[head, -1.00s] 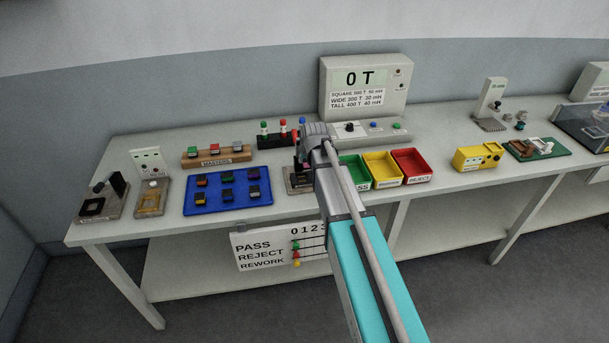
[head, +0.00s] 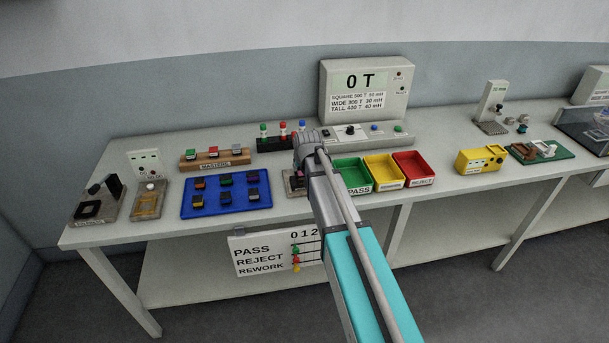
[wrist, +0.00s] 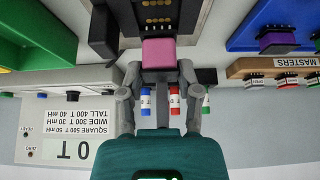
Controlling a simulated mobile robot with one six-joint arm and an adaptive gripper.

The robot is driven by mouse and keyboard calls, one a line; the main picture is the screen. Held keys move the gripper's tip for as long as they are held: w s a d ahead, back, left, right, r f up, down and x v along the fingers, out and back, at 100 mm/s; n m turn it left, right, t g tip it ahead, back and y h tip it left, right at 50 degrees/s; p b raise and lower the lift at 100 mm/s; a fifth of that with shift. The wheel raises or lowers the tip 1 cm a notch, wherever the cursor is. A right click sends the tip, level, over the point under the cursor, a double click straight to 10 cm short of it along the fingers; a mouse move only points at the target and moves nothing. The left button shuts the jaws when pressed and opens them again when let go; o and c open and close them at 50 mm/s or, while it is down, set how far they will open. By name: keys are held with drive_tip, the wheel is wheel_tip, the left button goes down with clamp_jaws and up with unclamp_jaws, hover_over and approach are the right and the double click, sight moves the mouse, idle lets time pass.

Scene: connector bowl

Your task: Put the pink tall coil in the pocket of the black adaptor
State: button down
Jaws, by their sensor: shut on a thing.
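My gripper (wrist: 158,72) is shut on the pink tall coil (wrist: 159,53), which sits between the fingertips in the wrist view. Its pink face is turned toward the top of that picture, with a dark part between the fingers. The black adaptor (wrist: 151,14), with a row of gold contacts, lies just beyond the coil at the top of the wrist view, on a grey plate. The coil overlaps the adaptor's near edge in the picture; I cannot tell whether they touch. In the head view my gripper (head: 302,166) is over the adaptor's base (head: 291,184), and my arm hides most of both.
A blue tray (head: 227,208) with several coils lies to the left, with the masters rack (head: 213,163) behind it. A green bin (head: 352,172), a yellow bin and a red bin stand close on the right. A dark rack with coloured cylinders (head: 282,133) stands behind.

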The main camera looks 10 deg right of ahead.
drive_tip(key=shift+f+b, duration=0.75)
drive_tip(key=shift+f, duration=0.35)
drive_tip(key=shift+f, duration=0.1)
drive_tip(key=shift+c, duration=1.5)
unclamp_jaws()
drive_tip(key=shift+r, duration=0.2)
drive_tip(key=shift+p+v, duration=1.1)
drive_tip(key=shift+v, duration=0.1)
drive_tip(key=p+v, duration=0.8)
drive_tip(key=v, duration=0.1)
drive_tip(key=shift+s+r, duration=0.15)
drive_tip(key=shift+r, duration=0.05)
